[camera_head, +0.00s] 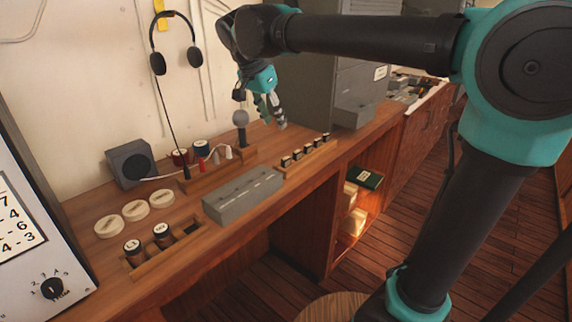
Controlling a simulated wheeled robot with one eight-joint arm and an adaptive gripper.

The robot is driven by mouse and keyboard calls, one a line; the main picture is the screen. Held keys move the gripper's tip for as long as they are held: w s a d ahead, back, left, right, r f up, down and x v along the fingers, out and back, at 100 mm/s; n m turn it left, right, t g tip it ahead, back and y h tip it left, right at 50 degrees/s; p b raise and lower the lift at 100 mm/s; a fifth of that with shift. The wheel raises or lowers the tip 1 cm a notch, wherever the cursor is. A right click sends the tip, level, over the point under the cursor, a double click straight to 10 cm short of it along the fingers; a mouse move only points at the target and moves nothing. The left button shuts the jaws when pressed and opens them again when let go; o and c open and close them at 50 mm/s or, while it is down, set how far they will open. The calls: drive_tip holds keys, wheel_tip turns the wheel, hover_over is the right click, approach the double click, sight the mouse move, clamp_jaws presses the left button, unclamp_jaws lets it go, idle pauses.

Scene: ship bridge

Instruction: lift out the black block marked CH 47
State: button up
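Several small black blocks with pale labels (311,147) stand in a row in a narrow wooden rack (321,156) on the wooden counter. The labels are too small to read, so I cannot tell which block is CH 47. My gripper (271,122) hangs above the counter, up and to the left of the rack, with its fingers pointing down. It is apart from the blocks, and I see nothing held in it. Its fingers are seen at an angle, and I cannot tell how far apart they are.
A long grey box (243,195) lies in front of the rack's left end. A grey-knobbed stick (241,130) stands close to my gripper's left. A wooden holder with two labelled cylinders (163,236), pale discs (135,211) and a speaker (131,163) are further left. A grey cabinet (345,80) stands behind.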

hover_over(287, 158)
drive_tip(key=s+a, duration=0.1)
drive_tip(key=s, duration=0.1)
wheel_tip(287, 158, down, 10)
drive_tip(key=shift+a+r, duration=0.1)
drive_tip(key=x, duration=0.4)
drive_tip(key=shift+w+a, duration=0.15)
drive_tip(key=shift+a, duration=0.15)
drive_tip(key=shift+w+d+f, duration=0.15)
drive_tip(key=shift+f, duration=0.45)
drive_tip(key=shift+c, duration=0.5)
clamp_jaws()
